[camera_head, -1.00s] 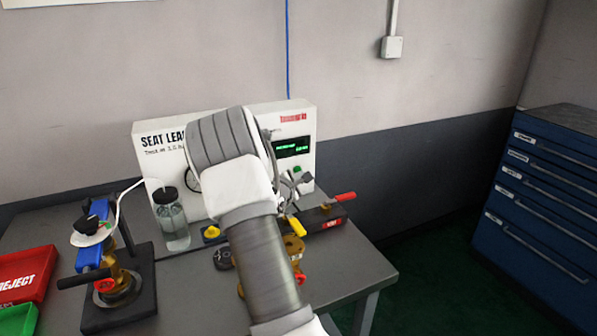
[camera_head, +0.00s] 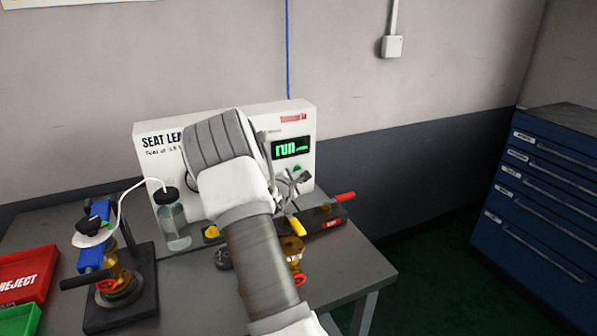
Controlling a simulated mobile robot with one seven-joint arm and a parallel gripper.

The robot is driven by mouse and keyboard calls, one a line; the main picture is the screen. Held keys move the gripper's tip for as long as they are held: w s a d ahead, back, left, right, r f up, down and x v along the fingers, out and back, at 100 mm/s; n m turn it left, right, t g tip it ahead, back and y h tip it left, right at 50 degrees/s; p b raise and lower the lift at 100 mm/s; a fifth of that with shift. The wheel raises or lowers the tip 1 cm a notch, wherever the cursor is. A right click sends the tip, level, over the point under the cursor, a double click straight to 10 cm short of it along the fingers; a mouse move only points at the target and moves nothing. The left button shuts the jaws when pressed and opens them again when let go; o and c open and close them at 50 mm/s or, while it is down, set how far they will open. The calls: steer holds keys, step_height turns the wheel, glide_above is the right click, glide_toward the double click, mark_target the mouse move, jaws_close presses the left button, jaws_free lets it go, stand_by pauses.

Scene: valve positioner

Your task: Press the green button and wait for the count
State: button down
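The white seat leak test box (camera_head: 303,128) stands at the back of the table, its left middle hidden behind my arm. Its dark display (camera_head: 291,147) shows "run" in large green letters, with smaller text beside it too small to read. The green button (camera_head: 297,168) is on the box front below the display, partly covered by my gripper. My gripper (camera_head: 300,182) is in front of the box, just below the button. I cannot tell whether it touches the button, or whether its fingers are open or shut.
A clear bottle (camera_head: 172,222) with a white tube stands left of my arm. A blue valve positioner (camera_head: 90,252) on a black stand is farther left, beside red (camera_head: 28,272) and green (camera_head: 20,318) trays. A red-handled fixture (camera_head: 335,210) lies right of my arm.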

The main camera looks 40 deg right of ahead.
steer(key=shift+s+a, duration=0.3)
steer(key=shift+s, duration=0.5)
steer(key=s, duration=0.1)
steer(key=s+a, duration=0.1)
steer(key=s, duration=0.2)
steer(key=shift+s+a, duration=0.25)
steer(key=shift+s, duration=0.15)
stand_by(0.4)
